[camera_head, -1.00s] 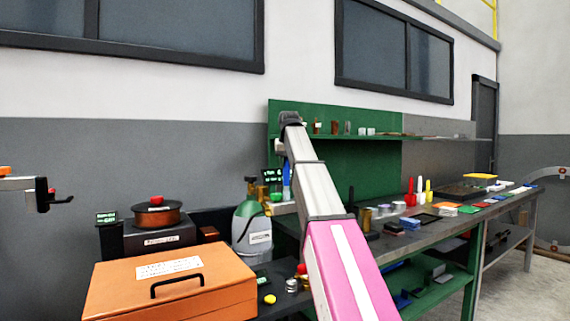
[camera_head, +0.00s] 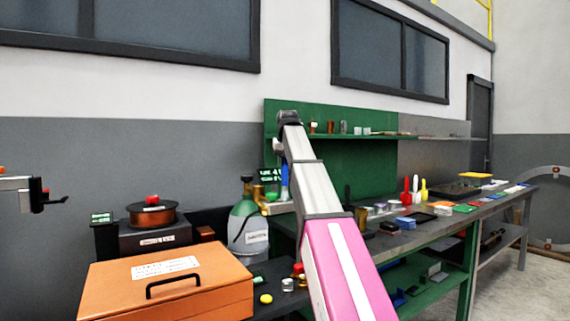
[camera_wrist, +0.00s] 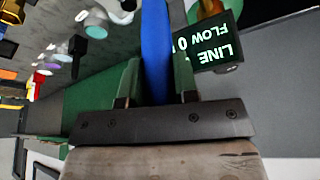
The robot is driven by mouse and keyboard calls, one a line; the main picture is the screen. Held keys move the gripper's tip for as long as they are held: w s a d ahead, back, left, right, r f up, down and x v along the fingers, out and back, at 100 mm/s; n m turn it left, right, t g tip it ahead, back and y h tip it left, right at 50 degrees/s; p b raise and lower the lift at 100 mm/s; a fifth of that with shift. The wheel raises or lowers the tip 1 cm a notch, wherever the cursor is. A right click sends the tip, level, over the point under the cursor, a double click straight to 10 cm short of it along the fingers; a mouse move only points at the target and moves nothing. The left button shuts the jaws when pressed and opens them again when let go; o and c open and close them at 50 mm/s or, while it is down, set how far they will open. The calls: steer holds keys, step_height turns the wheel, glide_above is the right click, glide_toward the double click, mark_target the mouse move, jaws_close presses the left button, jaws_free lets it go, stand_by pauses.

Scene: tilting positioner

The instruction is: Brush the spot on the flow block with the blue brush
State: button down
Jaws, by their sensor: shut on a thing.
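The blue brush (camera_wrist: 157,45) stands between the two fingers of my gripper (camera_wrist: 157,85), which is shut on its handle. The brush's far end runs out of the wrist view, so its bristles are hidden. In the head view a blue strip of the brush (camera_head: 284,178) shows upright below the end of my arm, beside a small dark display. That display (camera_wrist: 213,45) reads "LINE FLOW 0" in the wrist view, just right of the brush. A pale block (camera_head: 281,207), perhaps the flow block, sits under the brush. I cannot make out a spot or any contact.
A green gas bottle (camera_head: 248,228) stands close left of the brush. An orange case (camera_head: 205,292) and a copper-coloured reel (camera_head: 152,215) are at the front left. Several small items lie on the bench (camera_head: 440,232) to the right, with a green back panel (camera_head: 350,165) behind.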

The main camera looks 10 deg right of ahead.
steer(key=shift+w+a+r, duration=0.1)
steer(key=shift+w+a, duration=0.2)
steer(key=shift+w, duration=0.4)
steer(key=shift+w+a, duration=0.35)
steer(key=shift+w, duration=0.55)
steer(key=shift+s, duration=0.1)
